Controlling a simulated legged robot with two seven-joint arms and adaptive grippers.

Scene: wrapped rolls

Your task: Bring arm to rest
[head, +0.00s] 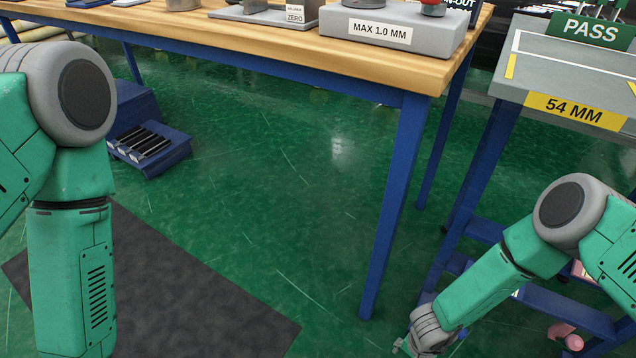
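My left arm comes in at the left side of the head view. Its forearm hangs straight down and leaves the bottom edge, so my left gripper is out of the picture. My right arm comes in from the right, bends at the elbow and slopes down to the lower middle. Its grey wrist shows at the bottom edge, with a small pale part beside it. The fingers of my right gripper are cut off by the edge, and no held thing shows.
A wooden workbench (260,48) on blue legs bears a grey block labelled MAX 1.0 MM (440,38). A grey stand with a yellow 54 MM label (577,110) and a green PASS sign (590,29) is at right. A dark mat (190,290) lies on open green floor. A pink roll (572,340) is low right.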

